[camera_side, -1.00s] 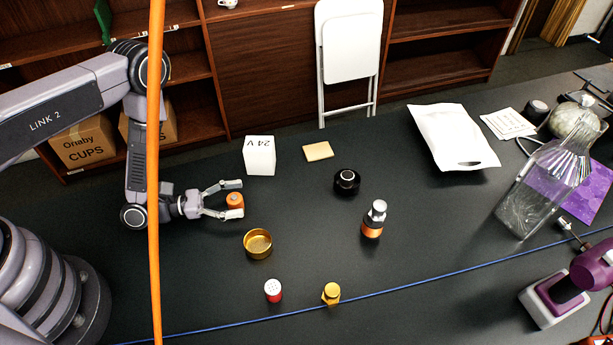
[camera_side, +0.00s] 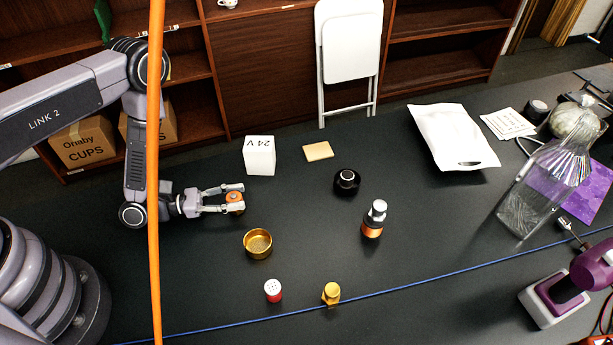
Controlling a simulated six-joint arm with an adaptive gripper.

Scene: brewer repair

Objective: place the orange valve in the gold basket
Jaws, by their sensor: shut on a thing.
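The orange valve (camera_side: 235,197) is a small round orange piece on the dark table, partly hidden by the fingers. My gripper (camera_side: 233,198) is shut on it, one finger on its far side and one on its near side. I cannot tell whether the valve touches the table. The gold basket (camera_side: 258,243) is a small, round, open cup standing upright on the table, nearer the camera and slightly right of my gripper. It looks empty.
A white 24 V box (camera_side: 260,155) stands behind my gripper. A black round part (camera_side: 346,181) and a silver-topped bottle (camera_side: 374,219) stand to the right. A red-and-white piece (camera_side: 273,290) and a yellow piece (camera_side: 331,293) are in front. An orange cable (camera_side: 154,200) hangs before my arm.

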